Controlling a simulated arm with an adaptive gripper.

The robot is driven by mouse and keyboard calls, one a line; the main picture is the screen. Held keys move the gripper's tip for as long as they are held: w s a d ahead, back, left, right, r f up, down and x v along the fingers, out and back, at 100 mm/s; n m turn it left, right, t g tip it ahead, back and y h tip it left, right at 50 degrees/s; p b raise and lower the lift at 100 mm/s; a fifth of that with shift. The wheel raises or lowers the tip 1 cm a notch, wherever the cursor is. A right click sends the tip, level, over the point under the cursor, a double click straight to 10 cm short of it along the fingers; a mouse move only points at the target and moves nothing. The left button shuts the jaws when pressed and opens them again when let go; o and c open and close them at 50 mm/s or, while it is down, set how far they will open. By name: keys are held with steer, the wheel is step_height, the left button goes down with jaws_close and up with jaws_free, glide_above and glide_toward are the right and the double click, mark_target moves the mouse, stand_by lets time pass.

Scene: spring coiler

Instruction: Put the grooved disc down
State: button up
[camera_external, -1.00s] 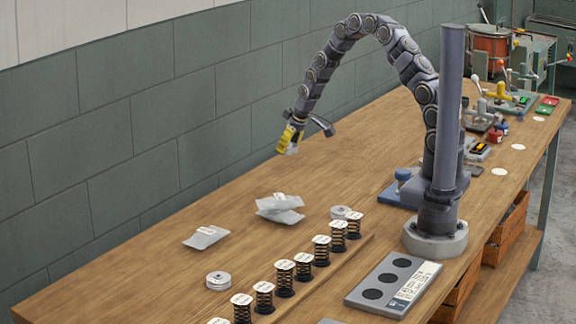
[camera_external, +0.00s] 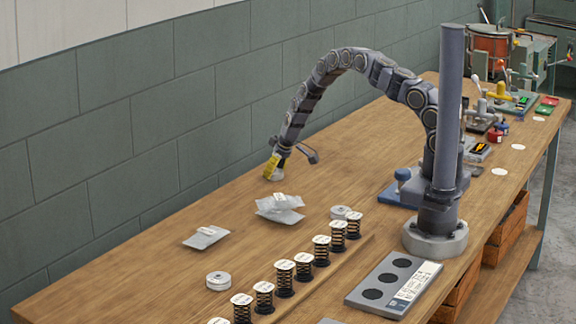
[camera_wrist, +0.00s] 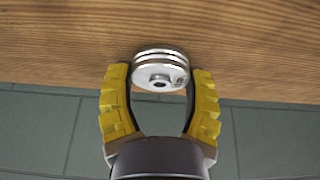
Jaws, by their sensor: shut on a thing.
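The grooved disc (camera_wrist: 160,72) is a silvery metal disc with grooves around its rim and a dark hole in the middle of its face. My gripper (camera_wrist: 160,85) has yellow padded fingers, one on each side of the disc, and is shut on it. In the external view my gripper (camera_external: 275,168) is low over the back part of the table (camera_external: 150,280), near the wall. The disc there is small and mostly hidden by the fingers. I cannot tell whether it touches the wood.
Grey packets (camera_external: 280,208) lie in front of my gripper, with another packet (camera_external: 206,237) to the left. Two similar discs (camera_external: 218,281) (camera_external: 346,213) lie on the table near a row of labelled springs (camera_external: 285,278). A grey tray (camera_external: 360,300) stands at the front. Wood around my gripper is clear.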

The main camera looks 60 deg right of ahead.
steer(key=o, duration=1.1)
steer(key=shift+f, duration=0.1)
